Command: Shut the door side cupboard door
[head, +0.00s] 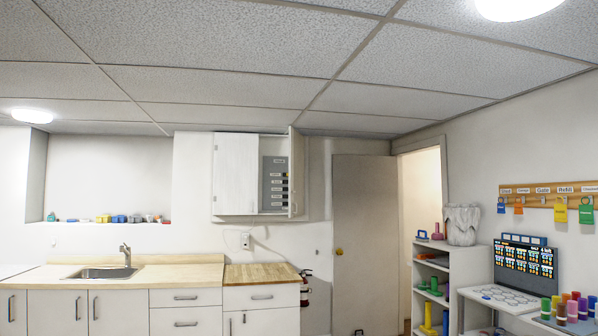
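A white wall cupboard hangs above the counter. Its left door (235,174) is shut. Its right door (297,172), on the side towards the room door, stands open and swung outward, seen nearly edge-on, with a small dark handle low on it. Through the opening a grey panel (275,165) with several dark labelled strips shows inside. Neither of my grippers can be made out in the head view.
Below are a wooden counter (190,273) with a sink (102,272) and drawers. A brown room door (364,235) stands right of the cupboard. Further right are a white shelf unit (480,262) and a side table (505,299). The air before the cupboard looks clear.

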